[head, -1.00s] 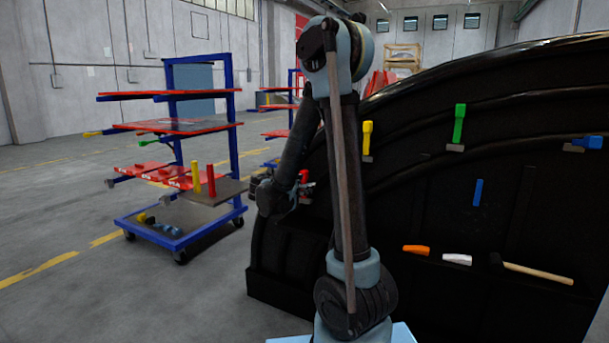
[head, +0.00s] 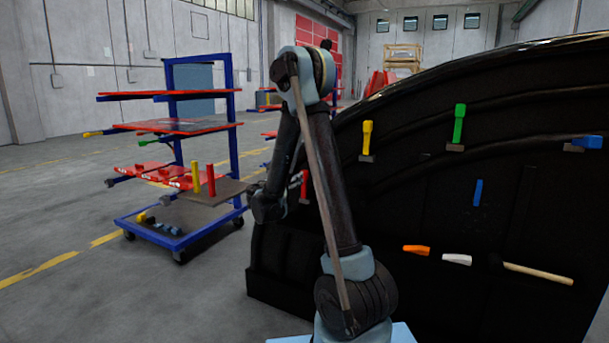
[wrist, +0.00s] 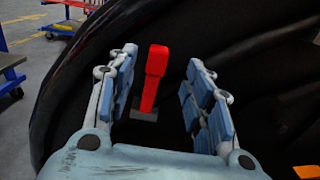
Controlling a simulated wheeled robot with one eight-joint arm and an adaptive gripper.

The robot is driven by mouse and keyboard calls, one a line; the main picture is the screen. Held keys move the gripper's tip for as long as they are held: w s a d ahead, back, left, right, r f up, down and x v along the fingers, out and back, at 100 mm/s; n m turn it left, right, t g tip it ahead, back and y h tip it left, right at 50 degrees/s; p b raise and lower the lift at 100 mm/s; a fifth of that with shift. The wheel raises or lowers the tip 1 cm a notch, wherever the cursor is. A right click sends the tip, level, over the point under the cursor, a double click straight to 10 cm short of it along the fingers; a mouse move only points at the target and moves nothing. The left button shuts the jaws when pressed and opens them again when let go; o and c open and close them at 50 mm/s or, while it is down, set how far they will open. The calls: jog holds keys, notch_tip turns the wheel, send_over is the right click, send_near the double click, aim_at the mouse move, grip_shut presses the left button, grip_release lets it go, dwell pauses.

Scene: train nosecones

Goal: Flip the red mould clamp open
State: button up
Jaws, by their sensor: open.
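The red mould clamp (head: 304,187) sits at the left part of the black mould (head: 400,205), seen just beside my arm in the head view. In the wrist view the clamp (wrist: 156,68) stands up from a small dark base on the mould. My gripper (wrist: 162,60) is open, with one blue-padded finger to each side of the clamp in the picture. I see no contact between fingers and clamp. How far the fingertips are from it in depth cannot be told. In the head view my gripper's fingers are hidden behind my arm.
On the mould are a yellow clamp (head: 367,139), a green clamp (head: 459,125), blue clamps (head: 478,192), orange (head: 416,249) and white (head: 457,259) handles, and a wooden-handled tool (head: 538,273). A blue trolley (head: 230,140) with red shelves stands left. Floor before it is clear.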

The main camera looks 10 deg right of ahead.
send_over(304, 184)
jog(key=w, duration=0.1)
jog(key=shift+d, duration=0.1)
jog(key=shift+c, duration=0.6)
grip_shut()
jog(key=shift+d, duration=0.1)
